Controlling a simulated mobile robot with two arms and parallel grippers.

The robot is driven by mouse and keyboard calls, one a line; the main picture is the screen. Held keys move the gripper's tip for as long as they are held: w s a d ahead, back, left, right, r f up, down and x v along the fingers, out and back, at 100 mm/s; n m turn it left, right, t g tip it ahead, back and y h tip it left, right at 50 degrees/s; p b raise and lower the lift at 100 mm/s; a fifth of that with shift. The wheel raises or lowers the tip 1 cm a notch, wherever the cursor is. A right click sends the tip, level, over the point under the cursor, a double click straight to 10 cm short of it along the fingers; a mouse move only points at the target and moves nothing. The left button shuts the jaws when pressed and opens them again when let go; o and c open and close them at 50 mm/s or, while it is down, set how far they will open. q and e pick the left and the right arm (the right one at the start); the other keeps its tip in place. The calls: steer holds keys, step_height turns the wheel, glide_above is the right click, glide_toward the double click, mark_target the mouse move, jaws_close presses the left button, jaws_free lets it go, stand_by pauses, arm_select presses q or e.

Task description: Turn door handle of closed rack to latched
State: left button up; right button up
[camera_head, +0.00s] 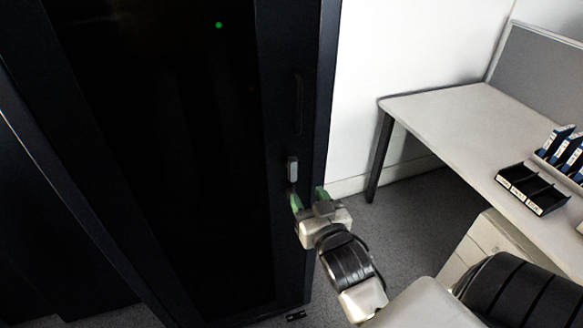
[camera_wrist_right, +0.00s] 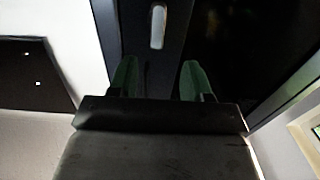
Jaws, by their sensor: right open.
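The black rack (camera_head: 165,150) stands at the left in the head view, with its dark door closed. A small grey door handle (camera_head: 292,169) sits upright on the door's right frame. It also shows as a pale upright handle in the right wrist view (camera_wrist_right: 157,27). My right gripper (camera_head: 309,194) is just below the handle, its green fingers pointing up toward it. In the right wrist view the gripper (camera_wrist_right: 158,75) is open and empty, and the handle lies beyond the fingertips, apart from them. My left gripper is not in view.
A desk (camera_head: 450,125) stands at the right, with a black divided tray (camera_head: 532,188) and blue binders (camera_head: 562,145) on it. A dark recessed strip (camera_head: 298,103) is on the door frame above the handle. Grey floor lies between rack and desk.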

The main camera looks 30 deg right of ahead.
mark_target(294, 167)
steer(key=x, duration=0.3)
steer(key=p+x, duration=0.1)
steer(key=x, duration=0.3)
steer(key=p+x, duration=0.1)
steer(key=x, duration=0.2)
steer(key=shift+w+d+r, duration=0.35)
steer(key=shift+r, duration=0.05)
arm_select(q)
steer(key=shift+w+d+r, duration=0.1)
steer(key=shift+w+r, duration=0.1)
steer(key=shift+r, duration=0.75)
arm_select(e)
jaws_close()
